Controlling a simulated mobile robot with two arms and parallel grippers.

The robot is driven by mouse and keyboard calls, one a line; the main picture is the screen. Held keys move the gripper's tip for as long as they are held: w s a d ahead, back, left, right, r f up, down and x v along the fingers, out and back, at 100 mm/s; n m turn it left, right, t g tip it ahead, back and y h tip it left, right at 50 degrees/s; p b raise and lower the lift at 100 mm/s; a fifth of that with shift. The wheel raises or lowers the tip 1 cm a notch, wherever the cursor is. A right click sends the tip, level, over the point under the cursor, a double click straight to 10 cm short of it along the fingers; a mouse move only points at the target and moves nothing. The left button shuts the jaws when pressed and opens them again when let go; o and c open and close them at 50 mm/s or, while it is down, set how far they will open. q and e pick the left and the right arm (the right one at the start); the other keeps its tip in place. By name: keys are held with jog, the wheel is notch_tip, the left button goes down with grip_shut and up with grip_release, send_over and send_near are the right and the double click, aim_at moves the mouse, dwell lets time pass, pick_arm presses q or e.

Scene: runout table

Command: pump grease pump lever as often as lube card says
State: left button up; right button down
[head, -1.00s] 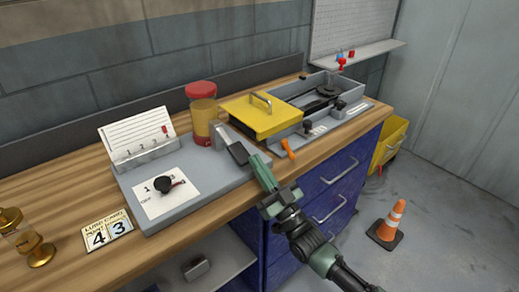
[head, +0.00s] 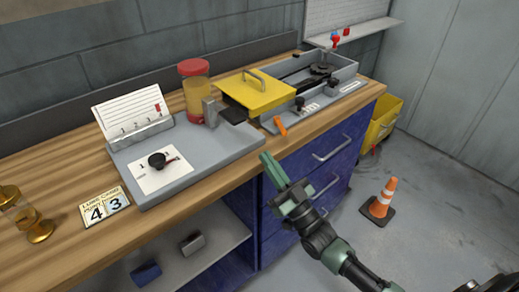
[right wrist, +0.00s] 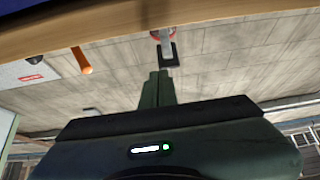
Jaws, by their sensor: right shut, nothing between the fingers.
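The grease pump has a grey base (head: 225,150), a yellow grease jar with a red lid (head: 194,68) and a metal lever (head: 210,112) ending in a black pad (head: 233,116). The lever pad also shows in the right wrist view (right wrist: 168,54), ahead of my fingertips. The lube card (head: 105,207) lies on the bench at left, with large digits 4 and 3. A black dial knob (head: 157,160) sits on a white label on the base. My right gripper (head: 266,157) is shut and empty, in front of the bench edge, apart from the lever. My left gripper is out of view.
A numbered card holder (head: 140,133) with a red marker stands behind the knob. A yellow-lidded box (head: 262,92), grey tray (head: 345,75) and orange handle (head: 280,127) lie right of the pump. Brass fittings (head: 25,215) stand far left. A cone (head: 382,200) stands on the floor.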

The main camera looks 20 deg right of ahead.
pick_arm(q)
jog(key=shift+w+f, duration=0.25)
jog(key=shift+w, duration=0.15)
pick_arm(e)
jog(key=shift+v, duration=1.05)
jog(key=shift+s+r, duration=0.1)
jog(key=shift+r, duration=0.05)
